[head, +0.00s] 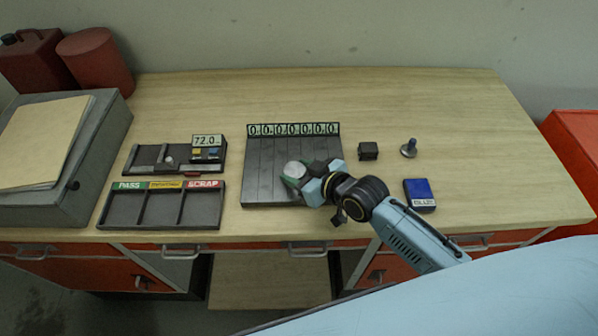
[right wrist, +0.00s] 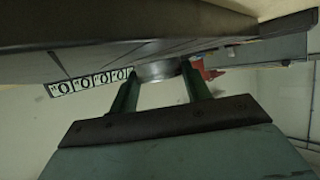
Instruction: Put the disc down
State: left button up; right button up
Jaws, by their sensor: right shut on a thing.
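The disc (head: 295,170) is a small, round, pale grey metal piece over the dark slotted board (head: 262,190) with the row of "0" labels. In the right wrist view the disc (right wrist: 158,71) sits between the two green fingers. My right gripper (head: 294,178) is shut on it, low over the board's middle; it also shows in the right wrist view (right wrist: 158,82). I cannot tell whether the disc touches the board. My left gripper is not in view.
A three-part tray marked PASS, yellow and SCRAP (head: 160,208) lies left, below a gauge stand reading 72.0 (head: 150,158). Right of the board are a dark block (head: 368,151), a metal stud (head: 409,148) and a blue pad (head: 419,193). The bench's back is clear.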

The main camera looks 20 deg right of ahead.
jog(key=shift+f, duration=0.1)
jog(key=shift+f, duration=0.2)
jog(key=o, duration=1.2)
jog(key=shift+r, duration=0.1)
jog(key=shift+s+d+r, duration=0.1)
jog(key=shift+s+r, duration=0.05)
jog(key=shift+s, duration=0.05)
jog(key=v, duration=1.1)
jog(key=shift+s+r, duration=0.1)
jog(key=shift+s, duration=0.1)
